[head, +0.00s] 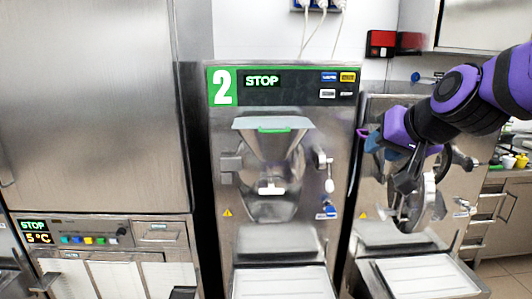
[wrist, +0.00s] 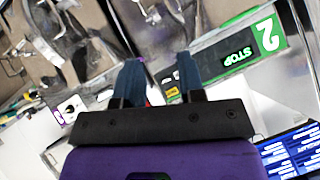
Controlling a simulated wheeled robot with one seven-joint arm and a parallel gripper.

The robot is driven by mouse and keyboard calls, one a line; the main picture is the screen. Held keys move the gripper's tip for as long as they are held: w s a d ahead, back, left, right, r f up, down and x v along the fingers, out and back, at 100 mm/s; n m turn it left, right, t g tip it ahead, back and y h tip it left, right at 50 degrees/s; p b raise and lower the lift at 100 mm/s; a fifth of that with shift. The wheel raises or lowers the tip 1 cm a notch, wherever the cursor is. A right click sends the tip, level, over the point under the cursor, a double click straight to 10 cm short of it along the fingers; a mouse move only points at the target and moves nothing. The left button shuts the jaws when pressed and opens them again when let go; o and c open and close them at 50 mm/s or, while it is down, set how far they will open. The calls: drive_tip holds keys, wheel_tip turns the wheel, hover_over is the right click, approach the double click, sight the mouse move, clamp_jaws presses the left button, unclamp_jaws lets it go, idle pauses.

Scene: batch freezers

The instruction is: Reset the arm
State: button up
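My purple arm reaches in from the right of the head view. My gripper (head: 371,143) is in front of the upper part of the right-hand freezer machine (head: 372,112). In the wrist view, the two dark blue fingers of my gripper (wrist: 158,62) stand apart with nothing held between them. The batch freezer marked 2 (head: 290,85) stands in the middle of the head view, with a green-edged STOP display. That display (wrist: 238,52) also shows tilted in the wrist view. My arm hides part of the right-hand machine's front.
A tall steel cabinet (head: 95,110) with a panel reading STOP and 5 °C stands at the left. White trays (head: 283,284) project below the machine fronts. A red and black box (head: 381,43) is on the back wall. A counter (head: 508,176) is at the far right.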

drive_tip(key=s+d+f+n+g+h, duration=0.1)
drive_tip(key=s+d, duration=0.3)
drive_tip(key=s, duration=0.5)
drive_tip(key=s+d+f+g+h, duration=0.1)
drive_tip(key=s+d+g+h, duration=0.1)
drive_tip(key=s, duration=0.8)
drive_tip(key=shift+d+f+n+g, duration=0.35)
drive_tip(key=shift+d+n+g, duration=0.05)
drive_tip(key=shift+d+g, duration=0.55)
drive_tip(key=shift+d, duration=0.1)
